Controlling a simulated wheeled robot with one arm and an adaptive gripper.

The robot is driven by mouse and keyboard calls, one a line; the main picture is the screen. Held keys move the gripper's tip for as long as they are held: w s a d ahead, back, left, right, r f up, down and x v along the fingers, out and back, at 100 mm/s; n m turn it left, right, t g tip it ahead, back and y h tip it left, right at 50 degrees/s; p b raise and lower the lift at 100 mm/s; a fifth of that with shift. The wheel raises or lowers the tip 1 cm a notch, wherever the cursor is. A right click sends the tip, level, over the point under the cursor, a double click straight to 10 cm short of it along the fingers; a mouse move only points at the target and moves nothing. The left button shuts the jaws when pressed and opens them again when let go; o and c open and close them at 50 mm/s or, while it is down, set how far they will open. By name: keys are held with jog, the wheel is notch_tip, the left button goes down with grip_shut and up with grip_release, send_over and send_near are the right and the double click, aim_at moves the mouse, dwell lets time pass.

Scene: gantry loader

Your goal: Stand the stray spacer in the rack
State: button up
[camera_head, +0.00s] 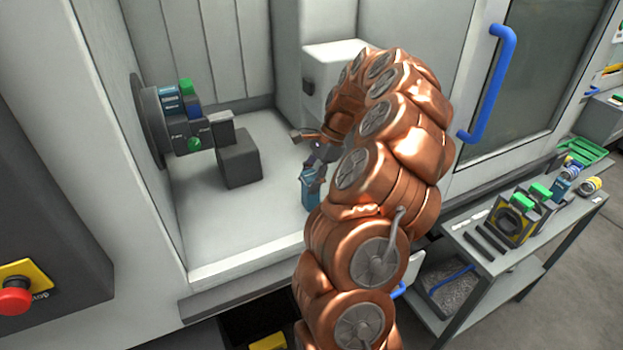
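My gripper (314,172) is inside the open machine enclosure, in front of the grey block, and is partly hidden by my copper arm. A blue piece with a pale label (310,192) hangs at its fingertips, above the enclosure floor. The fingers look closed on it. I cannot tell whether this blue piece is the spacer. No rack can be made out for certain. On the cart at the right, two dark bars (484,241) lie beside a row of small white pieces (470,219). Yellow-and-black blocks with green tops (516,217) stand next to them.
A round chuck (150,122) with blue and green-marked jaws is on the enclosure's left wall. A grey block (240,160) stands near it. A blue door handle (492,85) and a red stop button (14,300) stick out. The enclosure floor (245,225) is mostly clear.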

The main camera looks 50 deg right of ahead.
jog(key=c, duration=0.5)
jog(key=shift+c, duration=0.2)
jog(key=shift+r, duration=0.3)
dwell(0.4)
jog(key=shift+r+p, duration=0.85)
jog(key=shift+r, duration=2.35)
jog(key=shift+s+d, duration=0.1)
